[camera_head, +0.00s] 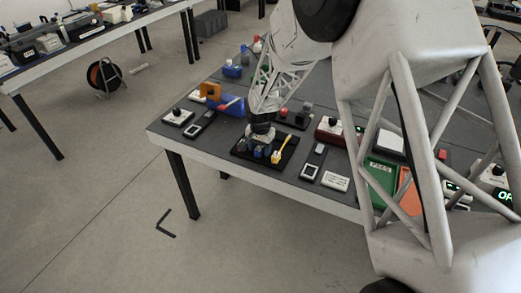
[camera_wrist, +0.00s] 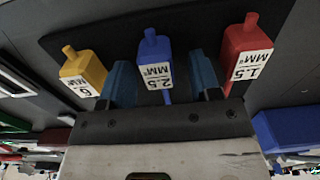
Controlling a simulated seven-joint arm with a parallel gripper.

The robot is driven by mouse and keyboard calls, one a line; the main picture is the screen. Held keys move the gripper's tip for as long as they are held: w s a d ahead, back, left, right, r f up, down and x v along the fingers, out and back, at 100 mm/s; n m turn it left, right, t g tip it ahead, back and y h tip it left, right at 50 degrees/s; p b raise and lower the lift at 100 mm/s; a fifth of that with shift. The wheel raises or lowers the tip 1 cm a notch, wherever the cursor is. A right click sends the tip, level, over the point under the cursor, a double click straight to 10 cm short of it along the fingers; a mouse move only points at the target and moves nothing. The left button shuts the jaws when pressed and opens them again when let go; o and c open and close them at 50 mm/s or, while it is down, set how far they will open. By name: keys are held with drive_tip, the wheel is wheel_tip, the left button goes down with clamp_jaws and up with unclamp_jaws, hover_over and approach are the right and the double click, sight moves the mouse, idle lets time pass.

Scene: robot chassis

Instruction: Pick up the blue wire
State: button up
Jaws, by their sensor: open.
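The blue wire piece (camera_wrist: 153,55), labelled 2.5 MM, lies on the black tray (camera_wrist: 108,30) between a yellow one (camera_wrist: 83,69) and a red one (camera_wrist: 245,50) in the wrist view. My gripper (camera_wrist: 163,76) is open, with one blue finger on each side of the blue piece. I cannot tell whether either finger touches it. In the head view my gripper (camera_head: 261,138) is low over the tray (camera_head: 268,163), with blue showing beneath it and a yellow piece (camera_head: 282,149) just to its right. The gripper partly hides the tray there.
A blue bin (camera_head: 225,103) stands behind left.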

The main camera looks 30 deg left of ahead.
drive_tip(key=c, duration=1)
drive_tip(key=shift+c, duration=0.2)
drive_tip(key=shift+r, duration=0.15)
drive_tip(key=shift+r, duration=0.9)
drive_tip(key=shift+s+d+r, duration=0.1)
drive_tip(key=shift+s+r, duration=0.05)
drive_tip(key=shift+r, duration=0.25)
drive_tip(key=shift+s+d+r, duration=0.1)
drive_tip(key=shift+r, duration=0.3)
drive_tip(key=s+d+r, duration=0.1)
drive_tip(key=s+d, duration=0.8)
drive_tip(key=s, duration=0.2)
drive_tip(key=shift+s+d+r, duration=0.15)
drive_tip(key=shift+s+d, duration=0.25)
